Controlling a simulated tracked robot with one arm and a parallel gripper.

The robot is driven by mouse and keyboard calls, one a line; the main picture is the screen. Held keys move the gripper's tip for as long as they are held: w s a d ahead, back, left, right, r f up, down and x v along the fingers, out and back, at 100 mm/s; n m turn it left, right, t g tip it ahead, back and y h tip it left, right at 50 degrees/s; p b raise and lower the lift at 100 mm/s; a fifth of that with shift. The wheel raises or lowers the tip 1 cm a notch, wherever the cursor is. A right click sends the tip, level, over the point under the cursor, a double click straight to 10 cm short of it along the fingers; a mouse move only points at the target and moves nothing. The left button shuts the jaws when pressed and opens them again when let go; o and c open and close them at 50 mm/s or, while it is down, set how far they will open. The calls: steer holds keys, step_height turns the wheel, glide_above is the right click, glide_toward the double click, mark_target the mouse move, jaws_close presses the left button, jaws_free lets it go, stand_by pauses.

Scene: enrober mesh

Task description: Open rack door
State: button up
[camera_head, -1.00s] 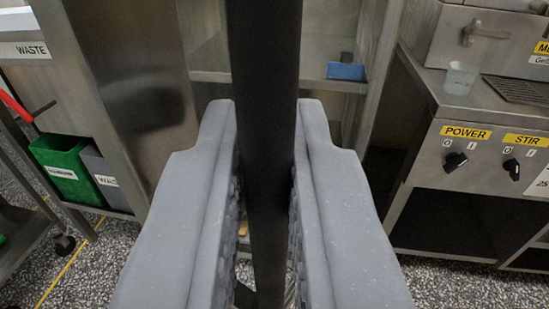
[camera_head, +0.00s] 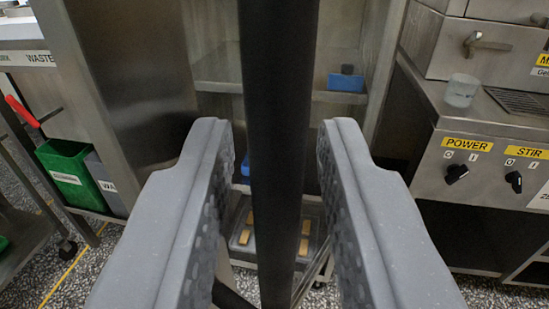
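A black vertical bar (camera_head: 280,90) runs from the top to the bottom of the view. My gripper (camera_head: 274,150) is open around it, with a clear gap between the bar and each grey finger. I cannot tell whether the bar is the handle of the rack door. Behind it is a steel rack (camera_head: 217,68), its inside visible on both sides of the bar. A steel panel (camera_head: 125,80) stands at the rack's left; I cannot tell if it is the door or a side wall. The bar hides the rack's middle.
A blue box (camera_head: 346,83) sits on the rack's shelf, and a tray with yellowish pieces (camera_head: 243,238) is low inside. At right is a steel machine with POWER and STIR knobs (camera_head: 456,173) and a clear cup (camera_head: 461,90). A green bin (camera_head: 70,172) stands at left.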

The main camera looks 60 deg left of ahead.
steer(key=shift+d, duration=0.15)
steer(key=v, duration=0.5)
steer(key=shift+f, duration=0.15)
steer(key=b, duration=0.4)
steer(key=shift+s+d+f, duration=0.15)
steer(key=shift+s+d, duration=0.05)
steer(key=shift+d, duration=0.1)
steer(key=d+b, duration=0.1)
steer(key=b, duration=0.2)
steer(key=shift+s+b, duration=0.3)
steer(key=shift+s, duration=0.1)
steer(key=shift+r, duration=0.25)
